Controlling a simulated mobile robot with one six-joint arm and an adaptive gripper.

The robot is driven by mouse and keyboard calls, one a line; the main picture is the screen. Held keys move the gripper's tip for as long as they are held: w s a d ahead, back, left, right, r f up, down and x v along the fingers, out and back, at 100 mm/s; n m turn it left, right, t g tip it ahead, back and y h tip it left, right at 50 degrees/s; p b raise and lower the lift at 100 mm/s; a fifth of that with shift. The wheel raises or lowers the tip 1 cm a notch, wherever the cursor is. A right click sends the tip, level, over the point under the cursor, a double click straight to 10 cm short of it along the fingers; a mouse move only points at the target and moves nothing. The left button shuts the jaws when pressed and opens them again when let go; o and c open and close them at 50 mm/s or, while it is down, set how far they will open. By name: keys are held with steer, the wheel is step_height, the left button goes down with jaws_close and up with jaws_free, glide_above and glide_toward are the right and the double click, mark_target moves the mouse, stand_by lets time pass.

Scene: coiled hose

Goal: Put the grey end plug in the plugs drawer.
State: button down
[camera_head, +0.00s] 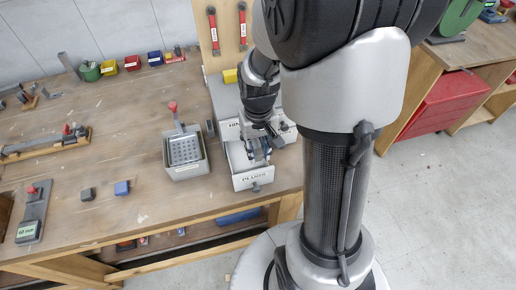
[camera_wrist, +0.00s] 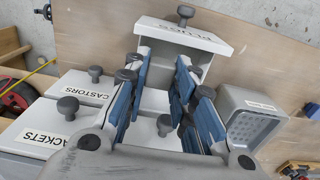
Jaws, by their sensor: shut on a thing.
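The plugs drawer (camera_head: 252,180) is pulled open at the bench's front, and its PLUGS front also shows in the wrist view (camera_wrist: 186,36). My gripper (camera_head: 260,154) points down over the open drawer, its fingers at or within the drawer's mouth. In the wrist view the blue-padded fingers (camera_wrist: 161,84) stand in front of the drawer's inside. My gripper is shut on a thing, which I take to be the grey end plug.
A grey tray (camera_head: 186,172) stands close left of the drawer. A dark grey block (camera_head: 88,194) and a blue block (camera_head: 122,188) lie farther left on the bench. Open bench lies left of the tray.

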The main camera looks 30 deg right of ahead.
steer(key=shift+w+f, duration=0.2)
steer(key=shift+w, duration=0.1)
steer(key=shift+s+f+b, duration=0.15)
steer(key=shift+f+b, duration=0.35)
steer(key=shift+b, duration=0.1)
steer(key=shift+f+b, duration=1)
steer(key=shift+f, duration=0.15)
steer(key=c, duration=1.3)
jaws_free()
steer(key=shift+r, duration=0.15)
step_height(320, 180, up, 12)
steer(key=shift+f, duration=0.1)
